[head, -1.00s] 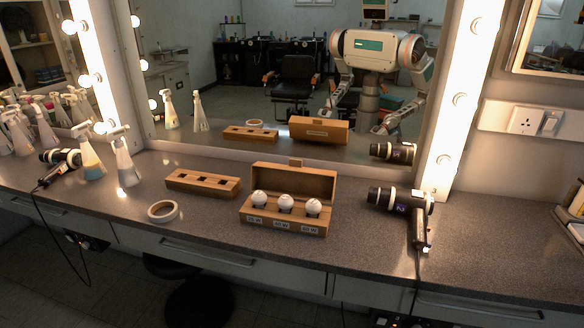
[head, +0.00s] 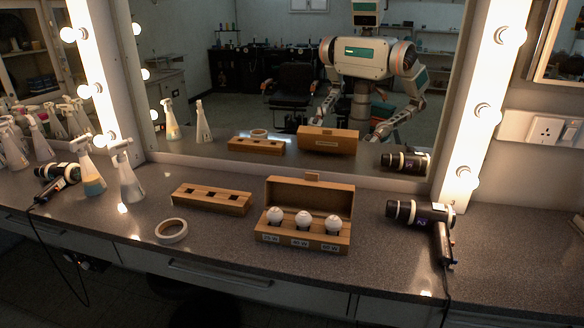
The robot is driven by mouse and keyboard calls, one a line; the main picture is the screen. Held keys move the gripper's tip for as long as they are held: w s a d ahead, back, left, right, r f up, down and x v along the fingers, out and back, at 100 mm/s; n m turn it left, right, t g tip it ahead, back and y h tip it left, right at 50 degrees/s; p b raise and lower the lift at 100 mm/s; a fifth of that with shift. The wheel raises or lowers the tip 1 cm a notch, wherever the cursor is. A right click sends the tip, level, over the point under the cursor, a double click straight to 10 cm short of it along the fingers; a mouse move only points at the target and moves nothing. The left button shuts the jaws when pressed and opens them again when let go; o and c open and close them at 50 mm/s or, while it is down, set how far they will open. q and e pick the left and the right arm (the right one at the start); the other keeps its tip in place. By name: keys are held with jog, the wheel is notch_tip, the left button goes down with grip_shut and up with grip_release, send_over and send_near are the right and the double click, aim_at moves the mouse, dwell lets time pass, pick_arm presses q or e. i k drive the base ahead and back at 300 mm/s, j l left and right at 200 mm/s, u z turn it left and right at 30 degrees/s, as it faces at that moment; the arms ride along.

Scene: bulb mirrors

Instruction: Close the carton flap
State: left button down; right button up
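The brown carton (head: 262,236) stands on the counter right of centre. Its flap (head: 311,196) is open and stands up at the back, with a small tab (head: 313,176) on its top edge. Three white bulbs (head: 303,218) sit in a row inside, with wattage labels on the front face. The back of the flap shows in the mirror. Neither of my grippers shows directly in the head view. My reflection in the mirror has both arms lowered, but the gripper states there are too small to tell.
A wooden block with dark square holes (head: 236,207) lies left of the carton, and a roll of tape (head: 159,232) lies in front of it. A hair dryer (head: 437,224) lies to the right. Spray bottles (head: 128,180) stand at left. The counter between carton and hair dryer is clear.

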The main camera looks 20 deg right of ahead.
aim_at(311, 195)
jog(key=i+j, duration=0.7)
jog(key=j, duration=0.2)
jog(key=z, duration=0.45)
jog(key=i+j+z, duration=0.1)
jog(key=z, duration=0.3)
jog(key=j+z, duration=0.2)
jog(key=z, duration=0.25)
